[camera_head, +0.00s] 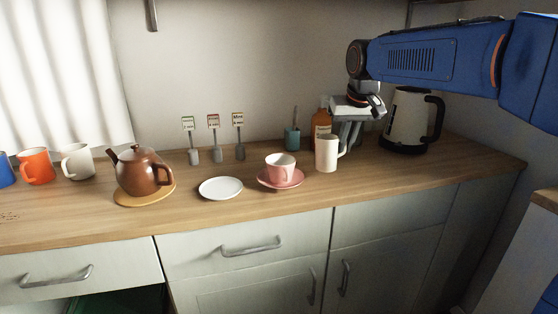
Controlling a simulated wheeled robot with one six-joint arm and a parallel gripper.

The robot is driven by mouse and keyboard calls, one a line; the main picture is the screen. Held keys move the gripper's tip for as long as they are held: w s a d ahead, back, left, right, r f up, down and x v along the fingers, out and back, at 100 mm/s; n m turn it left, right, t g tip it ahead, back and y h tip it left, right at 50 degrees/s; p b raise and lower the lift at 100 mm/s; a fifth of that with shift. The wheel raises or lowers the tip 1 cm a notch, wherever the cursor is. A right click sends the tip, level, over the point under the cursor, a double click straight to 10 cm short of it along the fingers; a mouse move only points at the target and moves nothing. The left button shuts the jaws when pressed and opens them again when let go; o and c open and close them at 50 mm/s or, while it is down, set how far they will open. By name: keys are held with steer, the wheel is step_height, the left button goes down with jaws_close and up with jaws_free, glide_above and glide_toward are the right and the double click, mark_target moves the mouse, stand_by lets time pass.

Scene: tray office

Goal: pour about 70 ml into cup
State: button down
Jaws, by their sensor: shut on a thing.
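A pink cup (281,172) stands upright on a pink saucer (265,185) near the middle of the counter. What is inside the cup cannot be made out. A tall white jug (326,154) with a handle on its right side is upright just to the right of the cup, apart from it. My gripper (346,138) comes down from above right and is shut on the jug at its handle side. The fingers partly hide the handle. I cannot tell whether the jug's base touches the counter, nor how full it is.
A brown teapot (138,172) on a round wooden mat and a white plate (221,188) are left of the cup. Several mugs are far left. A kettle (407,121) stands right.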

mark_target(329, 139)
steer(key=shift+s+a+r+n+t+h, duration=0.25)
steer(key=shift+a+r+t+h, duration=0.1)
steer(key=shift+a+r+h, duration=0.45)
steer(key=shift+s+a+r+n+t+h, duration=0.15)
steer(key=shift+s+a+r+t+h, duration=0.15)
steer(key=shift+a+r+h, duration=0.45)
steer(key=a+h, duration=0.1)
steer(key=a+t+h, duration=0.1)
steer(key=s+a+r+h, duration=0.1)
steer(key=a, duration=0.1)
steer(key=shift+n+h, duration=0.35)
steer(key=shift+n, duration=0.05)
steer(key=shift+s+a+r+t+h, duration=0.15)
steer(key=shift+a+r+t+h, duration=0.1)
steer(key=shift+t+h, duration=0.2)
steer(key=shift+a+h, duration=0.15)
steer(key=shift+h, duration=0.1)
steer(key=shift+s+a+r, duration=0.1)
steer(key=shift+r, duration=0.1)
steer(key=shift+s+a+r+n+t+h, duration=0.15)
steer(key=shift+a+r+n+t+h, duration=0.35)
steer(key=shift+h, duration=0.3)
steer(key=shift+s+a+r+n+t+h+p, duration=0.2)
steer(key=shift+a+r+t+h, duration=0.2)
steer(key=shift+a+r+h, duration=0.15)
steer(key=shift+s+a+r+n+t+h+p, duration=0.1)
steer(key=shift+a+r+t+h+p, duration=0.2)
steer(key=shift+h, duration=0.35)
stand_by(0.6)
